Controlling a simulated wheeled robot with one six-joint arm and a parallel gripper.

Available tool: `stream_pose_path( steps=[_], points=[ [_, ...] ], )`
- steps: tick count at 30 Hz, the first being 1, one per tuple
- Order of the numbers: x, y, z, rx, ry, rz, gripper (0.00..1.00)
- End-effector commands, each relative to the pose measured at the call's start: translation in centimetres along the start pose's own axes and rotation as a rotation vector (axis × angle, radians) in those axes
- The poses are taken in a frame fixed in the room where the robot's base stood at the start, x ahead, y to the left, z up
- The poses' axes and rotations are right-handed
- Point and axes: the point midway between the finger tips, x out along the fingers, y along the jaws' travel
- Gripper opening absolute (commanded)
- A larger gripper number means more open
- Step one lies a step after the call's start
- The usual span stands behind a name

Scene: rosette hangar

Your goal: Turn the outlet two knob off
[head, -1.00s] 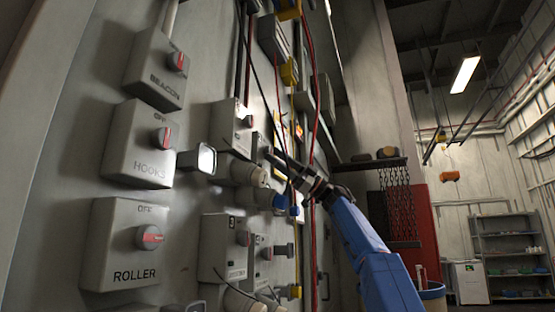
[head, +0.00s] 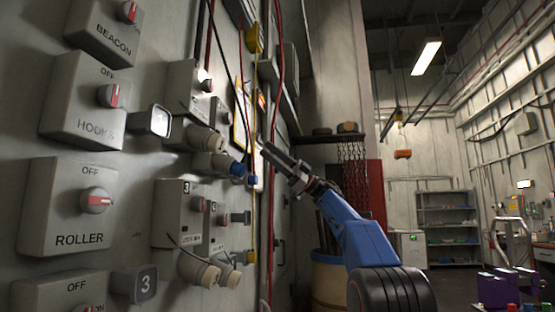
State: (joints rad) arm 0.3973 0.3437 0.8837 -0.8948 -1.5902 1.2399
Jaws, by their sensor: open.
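My gripper (head: 270,152) is open and empty at the end of my blue arm. It points up and left toward the wall panel, and its gap to the panel is hard to judge. On the panel, an upper grey box (head: 185,85) carries a small knob (head: 205,85), with round sockets below it. I cannot read which knob belongs to outlet two.
Switch boxes labelled BEACON (head: 95,38), HOOKS (head: 85,125) and ROLLER (head: 60,230) line the near left. Red and yellow cables hang beside the gripper. A shelf with chains (head: 352,170) and a yellowish barrel (head: 328,280) stand beyond.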

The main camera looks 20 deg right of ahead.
Motion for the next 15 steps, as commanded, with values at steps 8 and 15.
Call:
stream_pose_path(
  steps=[8, 15],
  points=[
    [-2.5, 0.0, 0.0, 0.000, -0.001, -0.001, 0.51],
    [-2.7, 0.0, 0.0, 0.000, 0.000, -0.001, 0.51]
  ],
)
